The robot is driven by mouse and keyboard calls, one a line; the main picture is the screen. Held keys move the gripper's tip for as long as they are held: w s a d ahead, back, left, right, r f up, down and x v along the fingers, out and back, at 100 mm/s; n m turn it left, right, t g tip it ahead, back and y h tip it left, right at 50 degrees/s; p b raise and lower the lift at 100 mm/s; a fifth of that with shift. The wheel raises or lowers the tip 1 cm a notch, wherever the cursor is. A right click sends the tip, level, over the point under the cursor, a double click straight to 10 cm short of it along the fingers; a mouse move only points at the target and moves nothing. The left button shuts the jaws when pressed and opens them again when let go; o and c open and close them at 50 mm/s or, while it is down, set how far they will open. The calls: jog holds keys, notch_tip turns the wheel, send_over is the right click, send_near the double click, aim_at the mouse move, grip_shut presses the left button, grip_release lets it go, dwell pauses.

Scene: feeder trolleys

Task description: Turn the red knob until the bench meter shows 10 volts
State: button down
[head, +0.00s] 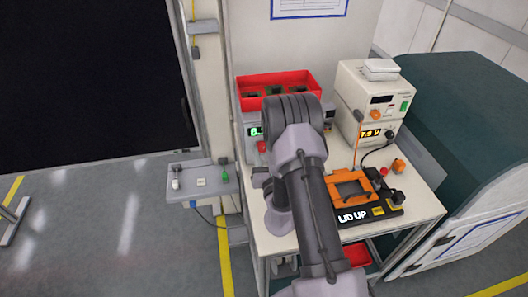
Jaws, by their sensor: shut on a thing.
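The bench meter (370,133), a cream box at the back right, shows about 7.9 V in amber digits.
A red bin (279,84) stands on top at the back. An orange frame fixture (351,189) with a "LID UP" sign (358,216) sits right of my arm. A small grey shelf (203,190) lies to the left. A dark green cabinet (462,120) stands on the right.

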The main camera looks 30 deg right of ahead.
jog(key=m+p, duration=0.2)
jog(key=m, duration=0.2)
jog(key=shift+w+r, duration=0.1)
jog(key=shift+r, duration=0.1)
jog(key=shift+m+p, duration=0.75)
jog(key=shift+m, duration=1.75)
jog(key=c, duration=1)
grip_release()
jog(key=shift+w+f, duration=0.1)
jog(key=shift+o, duration=0.2)
